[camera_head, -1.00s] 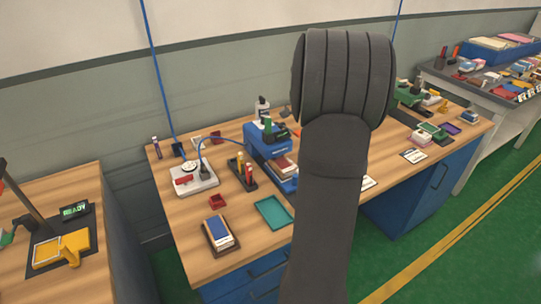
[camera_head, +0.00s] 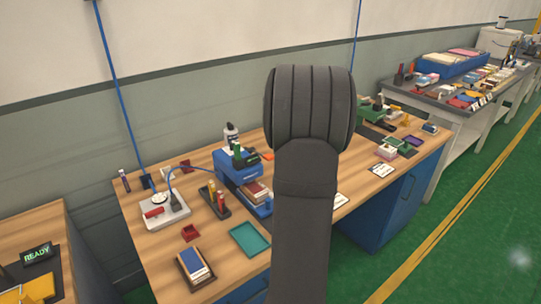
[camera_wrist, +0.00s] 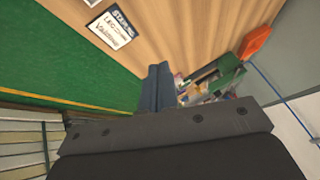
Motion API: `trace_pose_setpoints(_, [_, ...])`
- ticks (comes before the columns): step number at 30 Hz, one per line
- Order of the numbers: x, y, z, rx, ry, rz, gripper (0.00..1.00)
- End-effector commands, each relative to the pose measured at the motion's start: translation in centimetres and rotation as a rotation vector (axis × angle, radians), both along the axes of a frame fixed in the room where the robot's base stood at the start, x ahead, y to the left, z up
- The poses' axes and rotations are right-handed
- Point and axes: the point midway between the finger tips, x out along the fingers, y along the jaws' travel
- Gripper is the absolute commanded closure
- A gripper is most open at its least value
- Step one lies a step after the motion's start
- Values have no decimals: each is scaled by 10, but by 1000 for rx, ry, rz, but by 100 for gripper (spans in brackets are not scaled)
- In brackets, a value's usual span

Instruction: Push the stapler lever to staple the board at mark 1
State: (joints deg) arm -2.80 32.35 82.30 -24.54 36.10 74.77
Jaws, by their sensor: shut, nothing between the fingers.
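A blue bench machine, which looks like the stapler (camera_head: 230,170), stands at the back middle of the wooden bench in the head view. A dark green lever-like part (camera_head: 238,154) sits on its top. A reddish-brown block, possibly the board (camera_head: 257,190), lies in its front; mark 1 cannot be made out. My gripper (camera_wrist: 158,78) shows in the wrist view with its fingers together and nothing between them, above the bench. In the head view my arm hides it and the bench behind. No contact with the stapler shows.
Left of the stapler are a white box (camera_head: 165,212) with a blue cable and a pen holder (camera_head: 214,202). A teal tray (camera_head: 250,240) and a book-like block (camera_head: 194,268) lie in front. A green machine (camera_head: 372,113) stands at right. An orange part (camera_wrist: 255,42) shows in the wrist view.

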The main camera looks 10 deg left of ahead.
Motion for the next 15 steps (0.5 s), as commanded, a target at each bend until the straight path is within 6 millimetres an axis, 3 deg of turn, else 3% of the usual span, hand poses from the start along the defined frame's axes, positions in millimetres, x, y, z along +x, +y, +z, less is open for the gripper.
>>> trace_pose_setpoints(7, [49, -15, 16, -179, -240, 279, 100])
trace_pose_setpoints(15, [76, 3, 29, -328, -451, 645, 100])
